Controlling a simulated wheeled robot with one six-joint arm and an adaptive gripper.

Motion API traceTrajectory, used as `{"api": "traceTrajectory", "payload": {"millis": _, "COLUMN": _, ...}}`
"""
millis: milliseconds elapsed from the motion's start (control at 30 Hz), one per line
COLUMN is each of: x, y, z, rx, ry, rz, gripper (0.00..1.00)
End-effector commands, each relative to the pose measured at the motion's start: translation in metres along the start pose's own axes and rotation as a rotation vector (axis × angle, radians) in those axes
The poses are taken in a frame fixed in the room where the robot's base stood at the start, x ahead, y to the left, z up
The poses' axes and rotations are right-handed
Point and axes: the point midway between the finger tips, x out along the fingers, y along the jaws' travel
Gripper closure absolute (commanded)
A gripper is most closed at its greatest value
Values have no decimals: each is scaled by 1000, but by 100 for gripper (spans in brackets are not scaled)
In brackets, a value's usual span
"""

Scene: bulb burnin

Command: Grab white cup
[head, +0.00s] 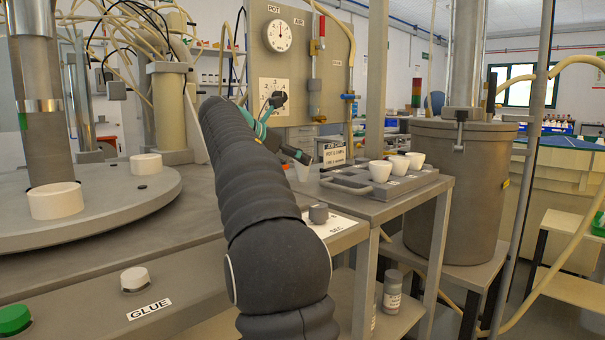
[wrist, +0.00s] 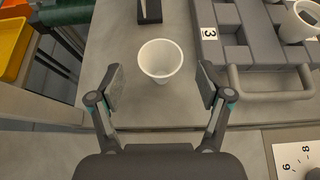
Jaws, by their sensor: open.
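A white cup (wrist: 160,58) stands upright on the grey bench top in the wrist view, apart from the tray. My gripper (wrist: 161,82) is open, with one finger to each side of the cup's near part and a gap on both sides.
The grey tray (wrist: 240,55) with a handle and a "3" label lies to the right of the cup. A small dark block (wrist: 149,10) stands behind the cup. A yellow bin (wrist: 12,45) is at the far left. A control panel (head: 283,60) rises behind the bench.

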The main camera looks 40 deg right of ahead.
Motion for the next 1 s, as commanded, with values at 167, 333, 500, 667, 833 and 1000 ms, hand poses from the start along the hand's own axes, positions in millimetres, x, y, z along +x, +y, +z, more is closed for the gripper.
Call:
{"api": "traceTrajectory", "payload": {"millis": 167, "x": 20, "y": -1, "z": 0, "rx": 0, "ry": -1, "rz": -1, "gripper": 22}}
{"api": "traceTrajectory", "payload": {"millis": 333, "x": 20, "y": 0, "z": 0, "rx": 0, "ry": -1, "rz": 1, "gripper": 22}}
{"api": "traceTrajectory", "payload": {"millis": 500, "x": 20, "y": 0, "z": 0, "rx": 0, "ry": 0, "rz": 0, "gripper": 55}}
{"api": "traceTrajectory", "payload": {"millis": 667, "x": 20, "y": 0, "z": 0, "rx": 0, "ry": 0, "rz": 0, "gripper": 64}}
{"api": "traceTrajectory", "payload": {"millis": 833, "x": 20, "y": 0, "z": 0, "rx": 0, "ry": 0, "rz": 0, "gripper": 64}}
{"api": "traceTrajectory", "payload": {"millis": 1000, "x": 18, "y": 0, "z": 4, "rx": 0, "ry": 0, "rz": 0, "gripper": 64}}
